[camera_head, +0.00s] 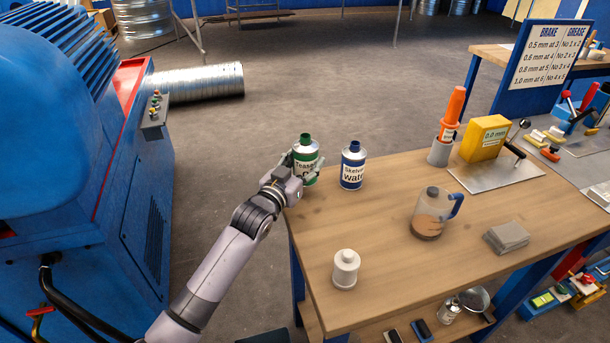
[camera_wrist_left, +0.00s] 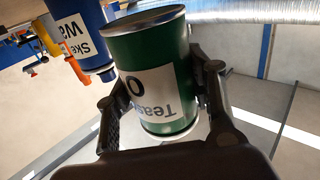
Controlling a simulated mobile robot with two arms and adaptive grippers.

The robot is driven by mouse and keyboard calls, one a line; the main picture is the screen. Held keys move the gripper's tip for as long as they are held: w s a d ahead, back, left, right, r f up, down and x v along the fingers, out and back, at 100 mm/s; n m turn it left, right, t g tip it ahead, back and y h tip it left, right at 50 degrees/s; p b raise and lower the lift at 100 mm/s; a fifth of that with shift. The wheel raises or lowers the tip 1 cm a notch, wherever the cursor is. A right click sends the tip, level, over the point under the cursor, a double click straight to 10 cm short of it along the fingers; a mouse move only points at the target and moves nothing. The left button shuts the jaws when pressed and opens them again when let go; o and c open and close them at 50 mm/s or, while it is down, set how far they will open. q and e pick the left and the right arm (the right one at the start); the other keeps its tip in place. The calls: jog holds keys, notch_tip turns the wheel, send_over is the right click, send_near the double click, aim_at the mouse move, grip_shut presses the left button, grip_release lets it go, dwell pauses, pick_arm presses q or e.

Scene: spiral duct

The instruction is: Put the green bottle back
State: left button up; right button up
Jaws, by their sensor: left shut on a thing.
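The green bottle (camera_head: 306,146) has a green cap and a white label that reads in part "Teas". It is at the far left corner of the wooden table, beside the blue bottle (camera_head: 353,167). My left gripper (camera_head: 302,168) is shut on the green bottle. In the left wrist view, the green bottle (camera_wrist_left: 152,80) sits between the two fingers of my left gripper (camera_wrist_left: 160,105), and the blue bottle (camera_wrist_left: 88,35) is close by. I cannot tell whether the green bottle touches the table. My right gripper is not in view.
A blue machine (camera_head: 90,200) stands at the left.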

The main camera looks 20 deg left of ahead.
aim_at(305, 174)
pick_arm(q)
jog(key=shift+f, duration=2)
jog(key=shift+f, duration=0.15)
jog(key=o, duration=1.4)
jog(key=shift+s+f, duration=0.1)
jog(key=shift+s, duration=0.15)
jog(key=s+a, duration=0.2)
jog(key=s, duration=0.9)
jog(key=shift+s+r+b, duration=0.2)
jog(key=shift+s+b, duration=0.05)
jog(key=shift+b, duration=0.1)
jog(key=shift+a, duration=0.1)
